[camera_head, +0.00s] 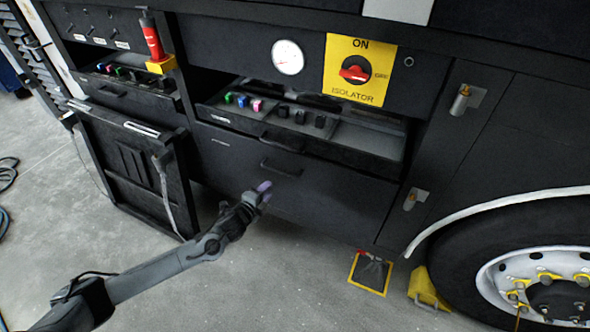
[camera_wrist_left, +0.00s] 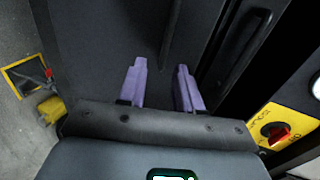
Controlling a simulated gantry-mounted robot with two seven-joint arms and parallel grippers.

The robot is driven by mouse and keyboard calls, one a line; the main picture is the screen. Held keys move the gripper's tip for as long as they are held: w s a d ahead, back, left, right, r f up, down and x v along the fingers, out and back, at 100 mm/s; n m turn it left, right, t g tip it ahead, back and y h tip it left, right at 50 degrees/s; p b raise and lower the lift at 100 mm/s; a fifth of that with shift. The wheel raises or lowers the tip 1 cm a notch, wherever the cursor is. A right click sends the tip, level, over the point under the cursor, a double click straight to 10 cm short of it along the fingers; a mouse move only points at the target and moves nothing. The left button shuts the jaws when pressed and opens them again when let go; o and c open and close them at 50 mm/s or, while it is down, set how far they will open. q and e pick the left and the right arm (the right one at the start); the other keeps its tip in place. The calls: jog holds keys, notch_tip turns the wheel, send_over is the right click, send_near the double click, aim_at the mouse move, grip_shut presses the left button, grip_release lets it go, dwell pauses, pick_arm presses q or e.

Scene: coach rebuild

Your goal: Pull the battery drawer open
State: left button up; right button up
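The wide dark drawer front (camera_head: 335,200) hangs below the open bay in the head view, and I take it for the battery drawer. Its black bar handle (camera_head: 282,170) is near the top edge. My left gripper (camera_head: 264,189), with purple fingers, is just below and left of this handle. In the left wrist view the two fingers (camera_wrist_left: 161,66) are apart with nothing between them. A dark bar handle (camera_wrist_left: 171,35) lies ahead, roughly in line with the gap. No contact shows. My right gripper is in neither view.
Above is a shallow tray (camera_head: 365,140) with coloured plugs and its own handle (camera_head: 280,142). A yellow isolator plate (camera_head: 345,92) with a red switch is higher. An open panel (camera_head: 130,165) stands left. A yellow-framed floor item (camera_head: 370,273), chock (camera_head: 425,287) and wheel (camera_head: 545,275) are right.

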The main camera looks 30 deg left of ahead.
aim_at(279, 172)
pick_arm(q)
jog(key=shift+t, duration=0.5)
jog(key=b+x, duration=0.2)
jog(key=x, duration=0.1)
jog(key=a+b+x, duration=0.1)
jog(key=b+x, duration=0.2)
jog(key=x, duration=0.1)
jog(key=b+x, duration=0.2)
jog(key=x, duration=0.2)
jog(key=shift+s+a+r+b, duration=0.1)
jog(key=shift+a+r+b, duration=0.05)
jog(key=shift+b, duration=0.2)
jog(key=shift+b+x, duration=0.3)
jog(key=shift+x, duration=0.55)
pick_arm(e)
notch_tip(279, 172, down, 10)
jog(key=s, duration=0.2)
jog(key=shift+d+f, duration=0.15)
pick_arm(q)
grip_shut()
